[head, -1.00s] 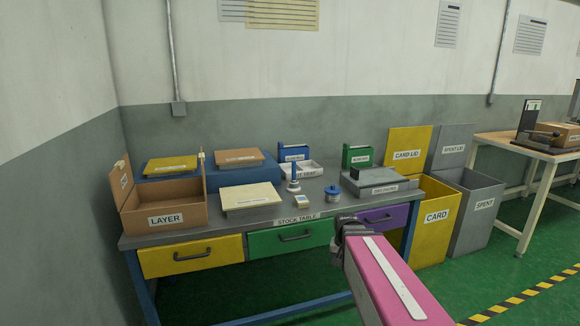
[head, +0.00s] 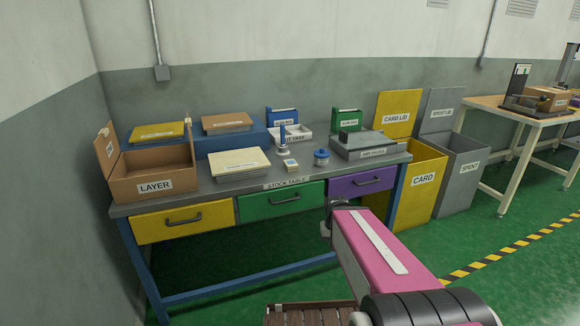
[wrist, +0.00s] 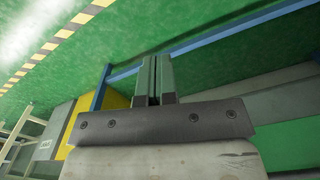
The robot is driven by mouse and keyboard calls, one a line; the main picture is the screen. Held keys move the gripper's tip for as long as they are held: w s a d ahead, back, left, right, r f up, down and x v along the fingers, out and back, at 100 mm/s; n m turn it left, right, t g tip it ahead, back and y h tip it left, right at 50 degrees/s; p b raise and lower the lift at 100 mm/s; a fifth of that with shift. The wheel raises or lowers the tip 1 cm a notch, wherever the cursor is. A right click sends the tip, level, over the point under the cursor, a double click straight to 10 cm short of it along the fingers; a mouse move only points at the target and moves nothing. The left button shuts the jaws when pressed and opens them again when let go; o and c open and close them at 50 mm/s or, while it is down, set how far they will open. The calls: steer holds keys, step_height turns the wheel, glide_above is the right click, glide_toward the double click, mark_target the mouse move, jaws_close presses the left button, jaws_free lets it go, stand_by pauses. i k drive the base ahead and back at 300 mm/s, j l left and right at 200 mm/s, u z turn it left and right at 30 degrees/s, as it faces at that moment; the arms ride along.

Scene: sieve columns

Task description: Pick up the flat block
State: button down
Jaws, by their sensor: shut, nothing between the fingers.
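No thing in view is labelled as the flat block, and I cannot tell for sure which it is. A small pale block (head: 290,165) with a label lies flat near the front of the stock table (head: 235,189), between a blue-handled tool (head: 282,142) and a blue-lidded pot (head: 321,158). A dark block (head: 351,138) sits on a grey case (head: 372,147) at the table's right. My gripper (wrist: 155,98) is shut and empty in the wrist view, its two fingers together above the green floor. In the head view it is mostly hidden at the end of my pink arm, in front of the table.
An open cardboard LAYER box (head: 153,186) stands at the table's left, beside a pale-topped stack (head: 240,161). Yellow CARD (head: 415,185) and grey SPENT (head: 462,175) bins stand right of the table. Drawers line its front. Brown slats (head: 310,315) show at the bottom.

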mark_target(291, 165)
steer(key=i+l+u, duration=0.2)
steer(key=l+u, duration=0.2)
steer(key=i+l+u, duration=0.2)
steer(key=l+u, duration=0.25)
steer(key=i+l+u, duration=0.1)
steer(key=l+u, duration=1.15)
steer(key=k+l+u, duration=0.15)
steer(key=l+u, duration=0.3)
